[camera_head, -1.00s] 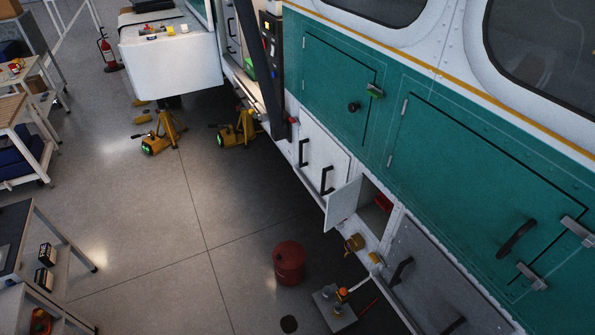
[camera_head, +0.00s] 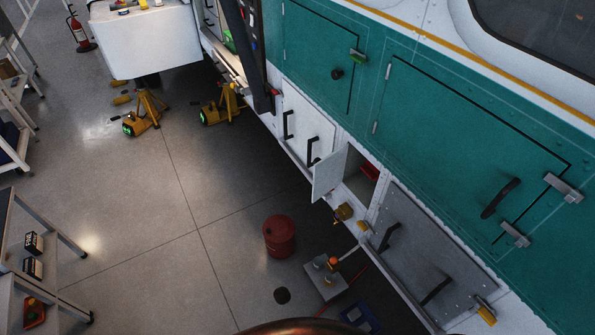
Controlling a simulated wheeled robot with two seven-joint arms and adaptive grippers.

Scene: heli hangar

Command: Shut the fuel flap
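The fuel flap, a small white door (camera_head: 329,173), stands swung open from the lower white side of the helicopter. Beside it the opening (camera_head: 358,182) shows a dark inside with a red part (camera_head: 369,172) in it. A yellow-brown cap-like piece (camera_head: 343,212) sits just below the opening. Neither of my grippers shows in the head view.
A red drum (camera_head: 279,236) and a small grey platform with orange-topped items (camera_head: 325,276) stand on the floor below the flap. Yellow jacks (camera_head: 145,113) stand farther back. A shelf cart (camera_head: 40,255) is at left. Open floor lies between cart and drum.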

